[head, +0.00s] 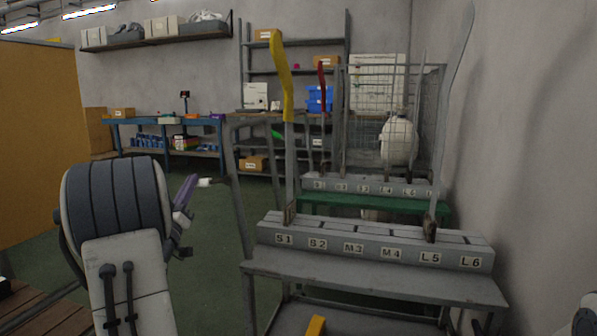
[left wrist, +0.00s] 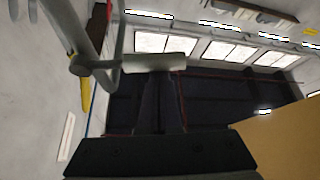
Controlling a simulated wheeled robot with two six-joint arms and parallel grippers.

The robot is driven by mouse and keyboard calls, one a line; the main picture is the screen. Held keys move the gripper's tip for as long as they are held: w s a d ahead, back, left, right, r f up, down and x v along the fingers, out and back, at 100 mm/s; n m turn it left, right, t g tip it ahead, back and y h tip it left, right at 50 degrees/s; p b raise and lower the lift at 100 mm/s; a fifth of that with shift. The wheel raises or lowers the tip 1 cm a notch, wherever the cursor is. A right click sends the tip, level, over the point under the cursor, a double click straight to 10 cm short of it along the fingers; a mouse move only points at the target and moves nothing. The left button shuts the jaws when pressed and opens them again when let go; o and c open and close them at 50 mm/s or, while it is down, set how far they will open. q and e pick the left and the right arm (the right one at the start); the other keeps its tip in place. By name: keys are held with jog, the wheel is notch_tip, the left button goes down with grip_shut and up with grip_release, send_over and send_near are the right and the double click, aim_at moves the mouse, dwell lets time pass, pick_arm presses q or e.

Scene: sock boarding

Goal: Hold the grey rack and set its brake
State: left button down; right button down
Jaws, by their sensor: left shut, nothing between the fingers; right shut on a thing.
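The grey rack (head: 375,280) stands at centre right, with a labelled block S1 to L6 (head: 370,249) on its shelf. A yellow sock form (head: 282,80) and a tall grey form (head: 455,90) stand upright in the block. A short dark lever with a pale end (head: 206,182) sticks out from the rack's left post; it crosses the left wrist view (left wrist: 150,64). My left gripper (head: 192,190) is shut and empty beside the pale end; its dark fingers (left wrist: 162,85) meet it in the left wrist view, but contact is unclear. My right gripper is out of view.
A second rack with a green shelf (head: 372,203) and wire cage (head: 385,110) stands behind. A yellow piece (head: 316,325) shows low under the grey rack. A blue workbench (head: 150,122) stands at the back left. An orange panel (head: 38,140) blocks the left. Green floor between is clear.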

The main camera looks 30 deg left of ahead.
pick_arm(q)
jog(key=shift+w+d+f+n+g+y, duration=0.1)
jog(key=shift+f+n+g+y, duration=0.3)
jog(key=shift+n, duration=0.5)
jog(key=shift+s+d+f+n+g+y, duration=0.15)
jog(key=shift+f+n+g+y, duration=0.25)
jog(key=shift+n, duration=0.5)
jog(key=shift+w+d+f+n+g+y, duration=0.15)
jog(key=shift+f+n+g+y, duration=0.25)
jog(key=shift+n, duration=0.5)
pick_arm(e)
jog(key=shift+r, duration=0.1)
pick_arm(q)
jog(key=shift+f, duration=0.1)
jog(key=s+d+f, duration=0.1)
jog(key=s+d, duration=0.2)
jog(key=s, duration=0.6)
pick_arm(e)
jog(key=c, duration=0.5)
grip_release()
jog(key=shift+a, duration=0.1)
jog(key=shift+c, duration=0.2)
pick_arm(q)
jog(key=shift+w, duration=0.1)
